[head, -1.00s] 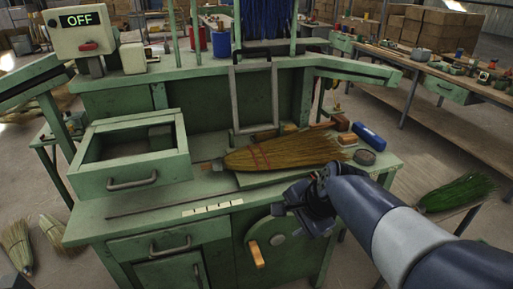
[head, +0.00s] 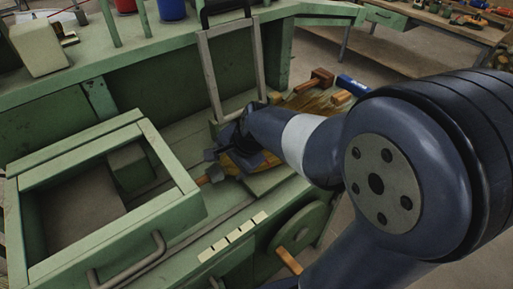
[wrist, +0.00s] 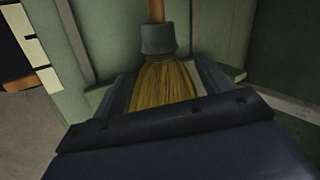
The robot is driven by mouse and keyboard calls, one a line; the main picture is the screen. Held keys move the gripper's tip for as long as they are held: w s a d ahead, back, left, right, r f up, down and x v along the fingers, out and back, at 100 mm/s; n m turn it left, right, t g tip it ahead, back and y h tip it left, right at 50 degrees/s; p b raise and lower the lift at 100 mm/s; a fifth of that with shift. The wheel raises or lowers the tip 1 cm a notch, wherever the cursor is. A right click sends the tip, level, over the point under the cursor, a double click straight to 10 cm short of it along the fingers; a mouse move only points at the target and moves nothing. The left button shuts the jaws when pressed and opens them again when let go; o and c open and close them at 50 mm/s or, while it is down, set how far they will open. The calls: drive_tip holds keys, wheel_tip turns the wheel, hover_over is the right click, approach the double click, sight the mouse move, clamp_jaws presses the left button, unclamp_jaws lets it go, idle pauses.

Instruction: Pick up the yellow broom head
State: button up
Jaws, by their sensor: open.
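The yellow broom head (head: 312,101) lies on the green workbench, largely hidden behind my arm in the head view. In the wrist view its straw bristles (wrist: 165,88) show below a grey collar (wrist: 158,39) and a short wooden handle stub. My gripper (head: 228,160) is over the collar end of the broom head. In the wrist view my open gripper (wrist: 166,82) has one finger on each side of the bristles just below the collar. I cannot tell whether either finger touches the straw.
An open green drawer box (head: 175,170) stands left of my gripper. A grey metal frame (head: 205,75) rises behind it. Wooden-handled tools (head: 318,80) and a blue item (head: 352,83) lie at the back right. A wheel with a wooden handle (head: 289,260) is on the bench front.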

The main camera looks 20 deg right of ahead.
sight(224, 166)
drive_tip(key=shift+x, duration=2.8)
drive_tip(key=shift+w, duration=0.15)
drive_tip(key=shift+r, duration=0.1)
drive_tip(key=shift+c, duration=0.5)
drive_tip(key=c, duration=1.2)
